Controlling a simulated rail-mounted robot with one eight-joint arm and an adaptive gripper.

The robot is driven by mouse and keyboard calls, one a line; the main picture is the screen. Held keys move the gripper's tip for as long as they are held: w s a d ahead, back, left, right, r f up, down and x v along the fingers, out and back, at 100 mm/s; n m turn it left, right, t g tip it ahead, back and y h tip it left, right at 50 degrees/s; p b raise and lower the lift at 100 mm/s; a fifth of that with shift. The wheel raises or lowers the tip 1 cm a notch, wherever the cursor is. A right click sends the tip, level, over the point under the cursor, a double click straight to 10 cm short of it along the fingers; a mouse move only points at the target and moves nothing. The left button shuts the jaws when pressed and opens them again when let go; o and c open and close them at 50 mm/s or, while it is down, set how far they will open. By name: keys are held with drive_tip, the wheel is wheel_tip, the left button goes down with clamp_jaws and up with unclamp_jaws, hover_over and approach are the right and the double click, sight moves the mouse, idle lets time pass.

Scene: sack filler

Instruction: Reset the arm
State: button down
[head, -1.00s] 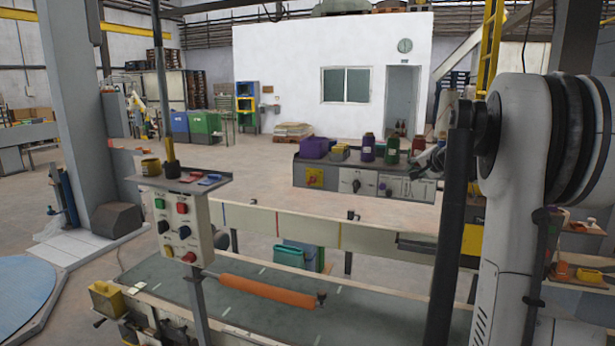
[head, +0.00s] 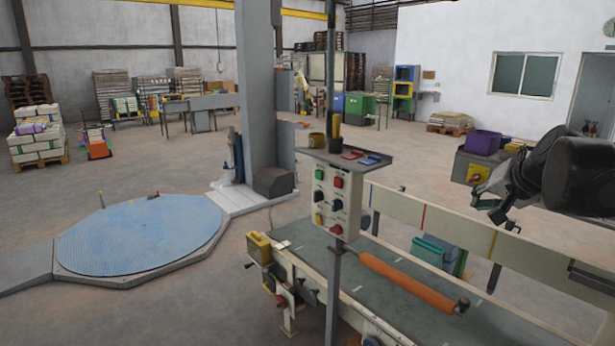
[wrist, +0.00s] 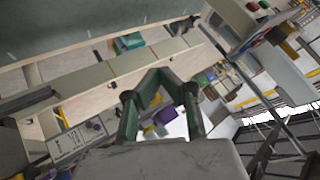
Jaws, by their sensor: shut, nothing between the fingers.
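My gripper (head: 496,213) hangs at the end of my dark wrist at the right of the head view, in the air above the conveyor's rail. In the wrist view my gripper (wrist: 163,72) has its two greenish fingers brought together at the tips, with nothing between them. The wrist view is tilted and looks out over the conveyor and the hall.
The conveyor (head: 400,290) with an orange roller (head: 408,283) runs below. A control panel (head: 337,200) stands on a post left of my gripper. The blue turntable (head: 140,235) lies left, with open floor around.

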drive_tip(key=s+a+f+n+g, duration=0.1)
drive_tip(key=s+a+f+n, duration=0.15)
drive_tip(key=s+a, duration=0.45)
drive_tip(key=s+a+f+n+g, duration=0.15)
drive_tip(key=s+a+f, duration=0.3)
drive_tip(key=a, duration=0.55)
drive_tip(key=s+a+f+n, duration=0.4)
drive_tip(key=s+a+f, duration=0.2)
drive_tip(key=s, duration=0.5)
drive_tip(key=shift+s+a+f+y, duration=0.15)
drive_tip(key=shift+a+f+y, duration=0.15)
drive_tip(key=shift+f, duration=0.3)
